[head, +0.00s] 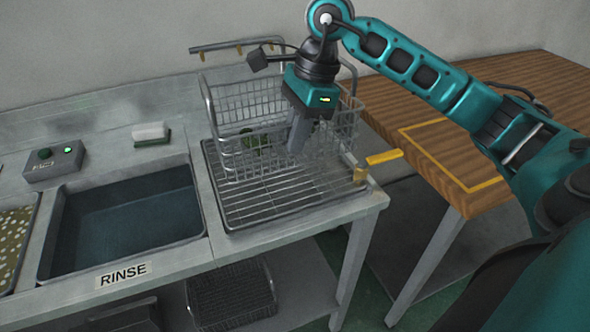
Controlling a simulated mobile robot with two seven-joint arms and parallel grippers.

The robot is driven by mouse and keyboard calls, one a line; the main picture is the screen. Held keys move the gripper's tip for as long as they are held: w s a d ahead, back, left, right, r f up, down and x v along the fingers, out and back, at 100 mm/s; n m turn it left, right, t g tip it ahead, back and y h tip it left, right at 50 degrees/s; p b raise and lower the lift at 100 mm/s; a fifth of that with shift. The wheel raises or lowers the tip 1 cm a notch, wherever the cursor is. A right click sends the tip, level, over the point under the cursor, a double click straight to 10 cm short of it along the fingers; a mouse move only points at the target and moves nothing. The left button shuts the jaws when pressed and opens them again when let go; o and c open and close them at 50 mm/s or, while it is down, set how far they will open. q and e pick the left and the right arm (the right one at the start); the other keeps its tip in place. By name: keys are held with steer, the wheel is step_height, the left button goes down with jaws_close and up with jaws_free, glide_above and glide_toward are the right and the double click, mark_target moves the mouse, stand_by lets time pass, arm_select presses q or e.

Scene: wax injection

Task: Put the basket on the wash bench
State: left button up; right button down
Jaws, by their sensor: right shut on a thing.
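The wire basket (240,115) is at the right end of the grey metal wash bench (215,285), over a drain rack (290,200). Something small and green lies inside it. My right gripper (297,138) reaches down from above at the basket's near right part and is shut on the basket. The gripper hides part of the mesh. I cannot tell whether the basket's underside touches the rack. My left gripper is out of view.
A sink marked RINSE (125,225) is left of the rack. A control box (54,165) and a sponge (151,133) stand behind it. A wooden table (520,90) is at right. Another basket (232,292) sits below.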

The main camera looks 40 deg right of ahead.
mark_target(297, 165)
steer(key=shift+f, duration=3.9)
steer(key=shift+f+b, duration=0.2)
steer(key=shift+b, duration=0.15)
steer(key=c, duration=1.2)
jaws_free()
steer(key=shift+c, duration=0.2)
steer(key=shift+r, duration=0.1)
steer(key=v, duration=1.2)
steer(key=shift+p, duration=0.3)
